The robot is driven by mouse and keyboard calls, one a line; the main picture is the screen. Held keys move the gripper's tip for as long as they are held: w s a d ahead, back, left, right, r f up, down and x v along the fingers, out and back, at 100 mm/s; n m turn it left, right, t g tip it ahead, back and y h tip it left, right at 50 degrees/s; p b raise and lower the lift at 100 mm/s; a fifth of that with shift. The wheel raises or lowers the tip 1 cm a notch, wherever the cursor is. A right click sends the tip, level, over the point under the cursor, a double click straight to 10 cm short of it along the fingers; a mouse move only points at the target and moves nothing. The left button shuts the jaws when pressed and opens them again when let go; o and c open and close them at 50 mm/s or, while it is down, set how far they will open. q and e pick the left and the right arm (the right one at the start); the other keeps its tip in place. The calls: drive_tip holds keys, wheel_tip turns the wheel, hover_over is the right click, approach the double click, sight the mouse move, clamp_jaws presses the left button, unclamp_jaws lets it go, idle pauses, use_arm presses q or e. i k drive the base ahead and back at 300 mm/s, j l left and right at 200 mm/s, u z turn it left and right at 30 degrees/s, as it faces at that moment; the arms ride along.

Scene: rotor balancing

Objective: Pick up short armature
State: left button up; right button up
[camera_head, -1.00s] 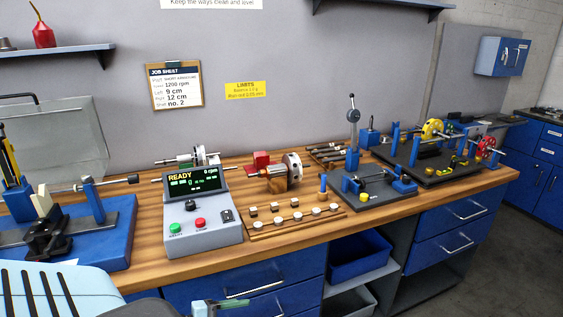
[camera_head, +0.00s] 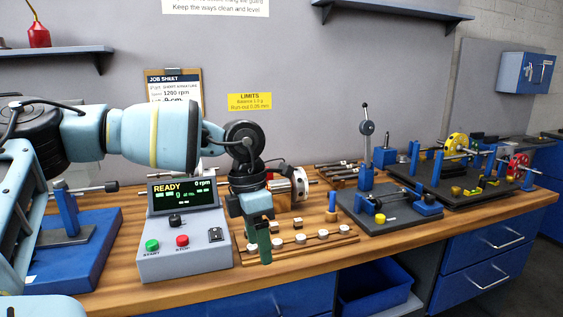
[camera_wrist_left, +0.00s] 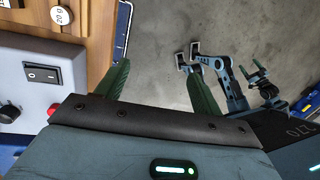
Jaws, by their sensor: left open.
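A silver armature with a pale round end disc (camera_head: 299,184) rests on the bench behind the weight board, beside a red block. My left wrist hides much of it, and I cannot tell surely whether it is the short armature. My left gripper (camera_head: 263,243) points down in front of it, by the left end of the weight board, with nothing held. In the left wrist view its green fingers (camera_wrist_left: 160,88) are wide apart with only floor between them. An arm that seems to be my right one ends in a small gripper (camera_wrist_left: 257,76) there; its jaws are too small to judge.
The grey control console (camera_head: 183,243), reading READY, stands just left of my gripper. A wooden board (camera_head: 330,242) with several round weights lies to its right. A dark stand (camera_head: 395,214) and a blue stand (camera_head: 90,248) flank these.

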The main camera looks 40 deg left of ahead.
sight(297, 185)
drive_tip(key=i+j, duration=0.5)
drive_tip(key=j, duration=0.15)
drive_tip(key=i+j, duration=0.5)
drive_tip(key=j, duration=0.15)
